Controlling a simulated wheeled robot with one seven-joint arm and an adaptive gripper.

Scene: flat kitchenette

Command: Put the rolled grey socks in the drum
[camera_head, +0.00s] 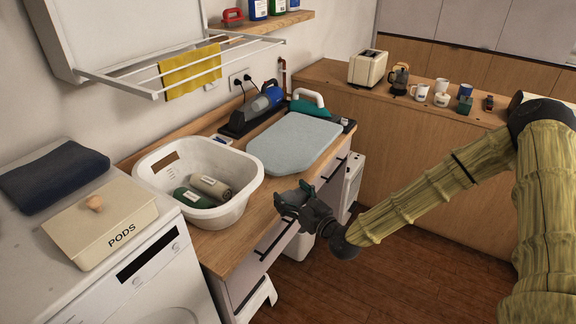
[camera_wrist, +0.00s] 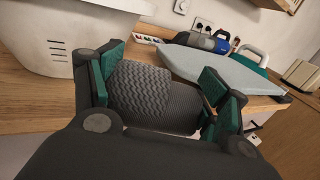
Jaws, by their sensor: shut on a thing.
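The rolled grey socks (camera_wrist: 142,90), a dark grey roll with a ribbed zigzag knit, sit between the green pads of my gripper (camera_wrist: 163,85) in the wrist view. My gripper is shut on them. In the head view my gripper (camera_head: 294,200) is in the air just right of the white laundry basket, by the counter's front edge; the socks cannot be made out there. The white washing machine (camera_head: 150,290) stands at the lower left. Only its top and upper front show, and the drum's inside is hidden.
The white basket (camera_head: 236,212) holds a green roll (camera_head: 194,197) and a beige-grey roll (camera_head: 211,187). A PODS box (camera_head: 100,225) and dark folded cloth (camera_head: 52,180) lie on the washer. An ironing board (camera_head: 293,143) lies on the counter. Floor (camera_head: 390,285) below my arm looks clear.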

